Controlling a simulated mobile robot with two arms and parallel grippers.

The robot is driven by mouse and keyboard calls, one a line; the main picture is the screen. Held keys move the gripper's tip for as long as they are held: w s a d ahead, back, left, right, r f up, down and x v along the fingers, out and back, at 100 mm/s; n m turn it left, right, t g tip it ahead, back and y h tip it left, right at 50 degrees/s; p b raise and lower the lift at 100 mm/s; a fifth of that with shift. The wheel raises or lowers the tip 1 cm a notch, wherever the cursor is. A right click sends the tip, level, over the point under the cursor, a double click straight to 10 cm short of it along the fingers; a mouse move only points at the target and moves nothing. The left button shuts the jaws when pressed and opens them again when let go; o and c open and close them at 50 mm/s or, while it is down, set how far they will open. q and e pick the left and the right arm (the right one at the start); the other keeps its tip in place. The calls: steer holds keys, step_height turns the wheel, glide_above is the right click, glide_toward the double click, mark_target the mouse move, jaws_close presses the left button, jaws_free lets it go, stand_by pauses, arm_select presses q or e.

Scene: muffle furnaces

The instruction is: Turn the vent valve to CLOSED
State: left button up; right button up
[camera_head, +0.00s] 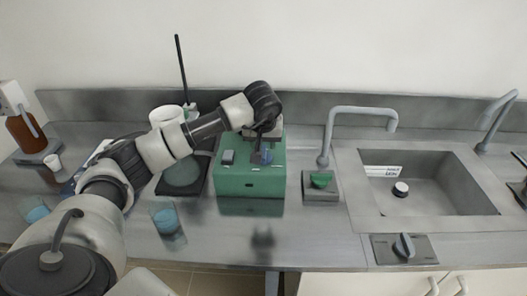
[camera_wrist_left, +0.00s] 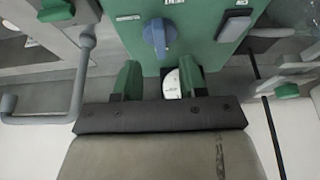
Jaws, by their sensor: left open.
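A green box (camera_head: 251,181) stands on the bench. On its top are a blue knob (camera_head: 265,157), which I take for the vent valve, and a grey rocker switch (camera_head: 228,156). The wrist view shows the blue knob (camera_wrist_left: 158,37) with a pale plate behind it, and the switch (camera_wrist_left: 234,28). My left gripper (camera_head: 262,142) is over the back of the box, close to the knob. Its two fingers (camera_wrist_left: 159,80) are apart and empty, and the knob lies beyond their tips. A white dial (camera_wrist_left: 172,84) shows between the fingers. I cannot read any CLOSED mark.
A small block with a green knob (camera_head: 320,180) and a grey tap (camera_head: 352,112) stand right of the box. Further right are a sink (camera_head: 478,204) and a panel with a dark knob (camera_head: 404,246). A blue beaker (camera_head: 166,220) stands at the front left.

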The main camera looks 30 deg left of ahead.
mark_target(264, 154)
arm_select(q)
steer(key=p+x, duration=0.1)
steer(key=x, duration=0.5)
steer(key=shift+w+f, duration=0.15)
steer(key=shift+f, duration=0.25)
jaws_close()
